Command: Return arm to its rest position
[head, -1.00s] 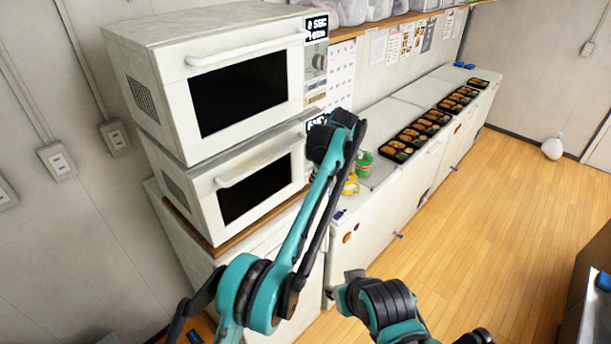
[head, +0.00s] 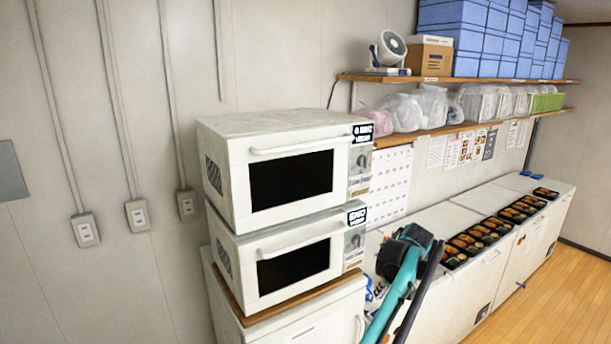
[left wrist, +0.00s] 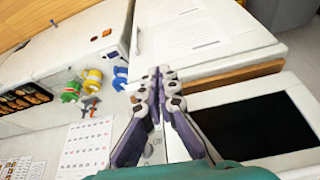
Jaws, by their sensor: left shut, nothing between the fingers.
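My left arm (head: 402,285) comes up from the bottom of the head view, to the right of the lower microwave. Its fingertips are hard to make out there. In the left wrist view my left gripper (left wrist: 158,72) is shut and empty, with its two fingers together beside the microwave front. My right gripper does not show in either current view.
Two white microwaves, an upper one (head: 290,118) and a lower one (head: 235,255), are stacked on a cabinet. Several bento trays (head: 483,235) line the white counter (head: 425,215). Yellow, green and blue items (left wrist: 92,80) lie near the gripper. Shelves hang above the counter.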

